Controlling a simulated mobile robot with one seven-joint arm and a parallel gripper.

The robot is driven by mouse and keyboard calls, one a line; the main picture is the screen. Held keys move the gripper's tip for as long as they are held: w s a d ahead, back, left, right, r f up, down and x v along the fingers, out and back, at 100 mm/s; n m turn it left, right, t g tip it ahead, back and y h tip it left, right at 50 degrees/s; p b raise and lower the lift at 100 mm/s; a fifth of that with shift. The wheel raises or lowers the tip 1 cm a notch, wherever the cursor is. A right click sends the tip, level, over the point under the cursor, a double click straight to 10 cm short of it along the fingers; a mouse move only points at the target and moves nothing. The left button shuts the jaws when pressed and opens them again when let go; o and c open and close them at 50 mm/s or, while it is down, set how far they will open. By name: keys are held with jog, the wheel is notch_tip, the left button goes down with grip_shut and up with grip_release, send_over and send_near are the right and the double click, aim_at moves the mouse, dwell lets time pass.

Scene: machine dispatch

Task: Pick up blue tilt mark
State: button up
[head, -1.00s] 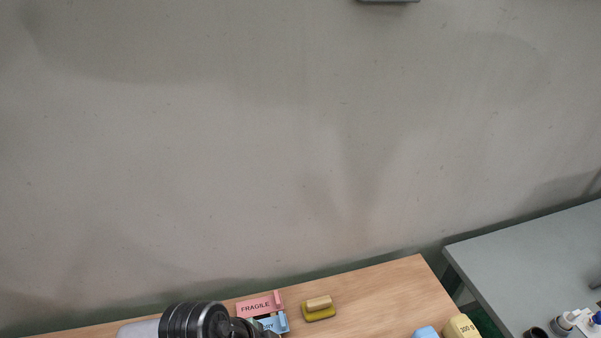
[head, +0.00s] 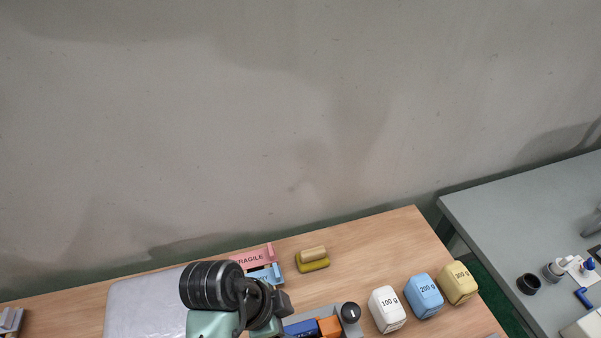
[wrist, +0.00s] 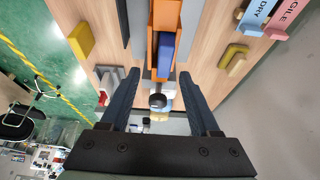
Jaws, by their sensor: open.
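No item is labelled as a tilt mark, so I cannot tell for certain which blue thing it is. A blue block (wrist: 166,53) lies in an orange holder (wrist: 154,20) in the wrist view. In the head view the blue block (head: 300,328) and orange holder (head: 329,326) show at the bottom edge, partly cut off. My gripper (wrist: 158,76) is open, its fingers on either side of the line of the holder, with nothing held. A black round knob (wrist: 157,100) shows between the fingers. In the head view my arm hides the fingertips.
A blue DRY sign (head: 266,273) and pink FRAGILE sign (head: 252,258) stand behind my arm, beside a yellow block (head: 313,266). White (head: 387,310), blue (head: 424,296) and yellow (head: 457,283) weights stand right. A grey table (head: 500,235) is beyond a gap.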

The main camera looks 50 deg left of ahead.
aim_at(299, 328)
jog(key=shift+a+p+x, duration=0.2)
jog(key=shift+p+x, duration=0.3)
jog(key=shift+x, duration=0.75)
jog(key=shift+a+p+x, duration=0.2)
jog(key=shift+p+x, duration=0.3)
jog(key=shift+x, duration=0.75)
grip_shut()
